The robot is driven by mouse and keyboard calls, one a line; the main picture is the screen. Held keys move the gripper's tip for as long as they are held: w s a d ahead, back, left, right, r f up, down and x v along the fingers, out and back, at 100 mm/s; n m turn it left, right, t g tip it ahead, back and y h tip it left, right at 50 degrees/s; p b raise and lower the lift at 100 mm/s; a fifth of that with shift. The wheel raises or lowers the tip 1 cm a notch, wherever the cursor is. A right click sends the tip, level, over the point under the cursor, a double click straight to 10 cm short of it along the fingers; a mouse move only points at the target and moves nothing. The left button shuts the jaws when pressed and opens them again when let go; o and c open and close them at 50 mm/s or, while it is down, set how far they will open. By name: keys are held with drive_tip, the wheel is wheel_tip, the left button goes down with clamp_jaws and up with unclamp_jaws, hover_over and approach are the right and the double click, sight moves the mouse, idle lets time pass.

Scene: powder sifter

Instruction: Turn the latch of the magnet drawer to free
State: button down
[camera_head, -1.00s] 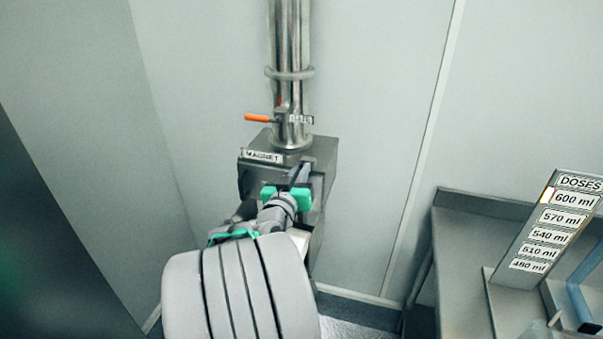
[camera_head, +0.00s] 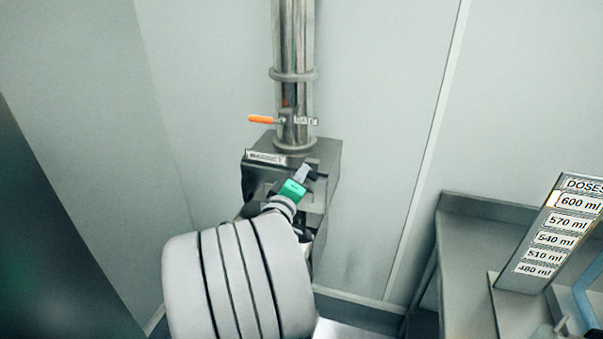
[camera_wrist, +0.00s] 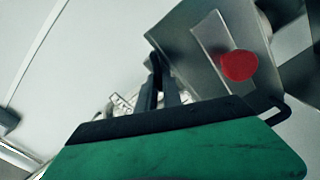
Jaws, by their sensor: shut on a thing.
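The grey metal magnet box (camera_head: 322,155), with its MAGNET label (camera_head: 266,157), sits under the steel pipe. My gripper (camera_head: 302,173), with a green body, is at the front of the box, below and right of the label. In the wrist view, its dark fingers (camera_wrist: 160,82) are close together at the box's front. They are shut on a small part there, which I take to be the latch; the fingers hide nearly all of it, so its exact angle cannot be told. A red round piece (camera_wrist: 238,65) shows on a metal plate beside the fingers.
An orange-handled valve (camera_head: 262,119) is on the steel pipe (camera_head: 294,50) above the box. A metal bench (camera_head: 462,215) with a DOSES board (camera_head: 540,240) stands at the right. Pale wall panels (camera_head: 385,100) are close behind.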

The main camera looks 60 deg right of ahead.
drive_tip(key=n, duration=0.1)
drive_tip(key=n+p, duration=0.1)
drive_tip(key=n, duration=0.3)
drive_tip(key=shift+f+p, duration=0.25)
drive_tip(key=shift+p, duration=0.05)
drive_tip(key=shift+n, duration=0.3)
drive_tip(key=c, duration=1.5)
unclamp_jaws()
drive_tip(key=s+a+b, duration=0.1)
drive_tip(key=a+b, duration=0.1)
drive_tip(key=a, duration=0.5)
drive_tip(key=shift+a, duration=0.4)
